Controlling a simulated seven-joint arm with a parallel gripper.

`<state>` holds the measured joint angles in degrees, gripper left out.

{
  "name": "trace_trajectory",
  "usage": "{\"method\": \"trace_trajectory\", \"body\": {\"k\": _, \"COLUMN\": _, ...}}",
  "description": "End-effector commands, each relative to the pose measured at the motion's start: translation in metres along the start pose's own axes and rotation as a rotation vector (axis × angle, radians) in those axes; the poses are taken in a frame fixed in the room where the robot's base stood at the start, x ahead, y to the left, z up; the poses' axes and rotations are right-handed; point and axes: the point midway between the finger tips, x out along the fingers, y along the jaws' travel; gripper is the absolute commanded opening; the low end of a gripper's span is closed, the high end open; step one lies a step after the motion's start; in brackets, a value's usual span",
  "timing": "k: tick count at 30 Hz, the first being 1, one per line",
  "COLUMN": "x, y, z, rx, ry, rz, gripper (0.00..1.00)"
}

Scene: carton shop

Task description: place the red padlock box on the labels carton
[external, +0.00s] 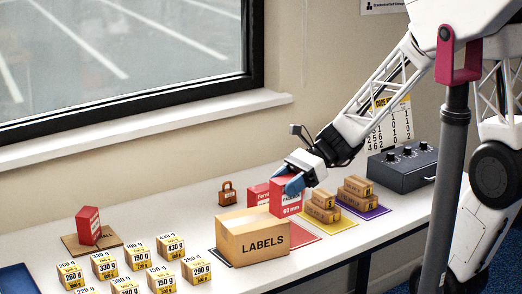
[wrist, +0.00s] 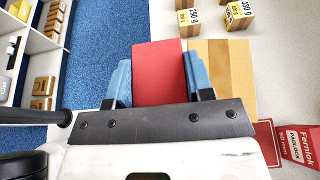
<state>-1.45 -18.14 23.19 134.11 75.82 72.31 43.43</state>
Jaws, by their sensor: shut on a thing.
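My gripper (external: 294,184) has its blue fingers shut on a red padlock box (external: 287,203), marked 60 mm. In the wrist view the held red box (wrist: 159,72) sits between both fingers (wrist: 160,80). The brown labels carton (external: 252,238) stands on the table, below and left of the held box in the external view. In the wrist view the carton (wrist: 222,72) shows right of the held box, partly hidden by it and a finger. I cannot tell whether box and carton touch.
Small cartons stand on the yellow mat (external: 342,222) and purple mat (external: 375,210). Several weight-marked boxes (external: 104,265) and another red box (external: 88,225) are left.

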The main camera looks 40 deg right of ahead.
Motion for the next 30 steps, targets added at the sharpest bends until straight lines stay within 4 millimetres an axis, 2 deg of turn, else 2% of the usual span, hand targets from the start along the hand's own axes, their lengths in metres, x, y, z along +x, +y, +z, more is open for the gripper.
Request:
{"method": "trace_trajectory", "body": {"k": 18, "x": 0.032, "y": -0.078, "z": 0.005, "rx": 0.000, "ry": 0.000, "rz": 0.000, "gripper": 0.16}}
{"method": "trace_trajectory", "body": {"k": 24, "x": 0.036, "y": -0.091, "z": 0.006, "rx": -0.001, "ry": 0.000, "rz": -0.001, "gripper": 0.16}}
{"method": "trace_trajectory", "body": {"k": 30, "x": 0.037, "y": -0.092, "z": 0.006, "rx": -0.001, "ry": 0.000, "rz": -0.001, "gripper": 0.16}}
